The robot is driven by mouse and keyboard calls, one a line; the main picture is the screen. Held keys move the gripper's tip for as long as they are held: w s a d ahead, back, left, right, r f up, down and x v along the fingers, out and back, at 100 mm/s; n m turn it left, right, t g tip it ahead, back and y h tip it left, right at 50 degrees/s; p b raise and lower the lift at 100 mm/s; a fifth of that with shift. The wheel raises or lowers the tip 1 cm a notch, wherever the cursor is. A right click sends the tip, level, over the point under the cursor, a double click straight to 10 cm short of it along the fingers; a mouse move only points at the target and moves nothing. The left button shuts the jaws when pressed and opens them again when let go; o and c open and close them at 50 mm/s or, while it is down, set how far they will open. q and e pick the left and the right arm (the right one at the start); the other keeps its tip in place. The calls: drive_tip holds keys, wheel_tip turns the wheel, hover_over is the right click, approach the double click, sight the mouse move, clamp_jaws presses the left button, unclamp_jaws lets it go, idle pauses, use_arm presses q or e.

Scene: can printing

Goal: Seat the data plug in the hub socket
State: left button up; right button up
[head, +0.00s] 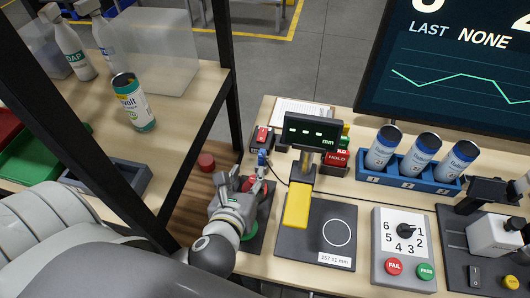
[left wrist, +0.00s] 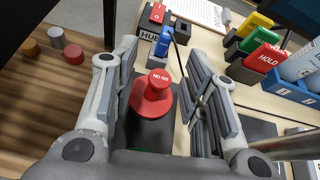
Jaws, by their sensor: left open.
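The blue data plug (head: 262,158) is at the near side of the dark hub box (head: 261,140), with a black cable running from it to the right. In the left wrist view the plug (left wrist: 163,42) stands beside the HUB label of the hub (left wrist: 148,36). I cannot tell whether it is in the socket. My left gripper (head: 257,182) is open and empty, just on the near side of the plug. In the left wrist view its fingers (left wrist: 163,58) are spread, with the plug beyond their tips. My right gripper is not in view.
A red NO GO gauge (left wrist: 152,95) stands on a dark pad below and between my left fingers. A gauge display (head: 313,130) and red HOLD block (head: 337,160) stand to the right. A blue rack (head: 408,182) holds three cans. A shelf post stands left.

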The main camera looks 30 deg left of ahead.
sight(261, 154)
use_arm(q)
drive_tip(key=shift+w+d+m, duration=0.1)
drive_tip(key=shift+w+m, duration=0.45)
drive_tip(key=shift+m, duration=0.15)
drive_tip(key=shift+t, duration=0.3)
drive_tip(key=x, duration=0.4)
drive_tip(key=shift+w+p, duration=0.2)
drive_tip(key=shift+p, duration=0.1)
drive_tip(key=shift+p+x, duration=0.65)
drive_tip(key=shift+x, duration=2.25)
drive_tip(key=shift+d, duration=0.1)
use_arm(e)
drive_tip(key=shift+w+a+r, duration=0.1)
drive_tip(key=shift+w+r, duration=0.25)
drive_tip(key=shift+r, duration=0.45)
use_arm(q)
drive_tip(key=shift+s, duration=0.1)
clamp_jaws()
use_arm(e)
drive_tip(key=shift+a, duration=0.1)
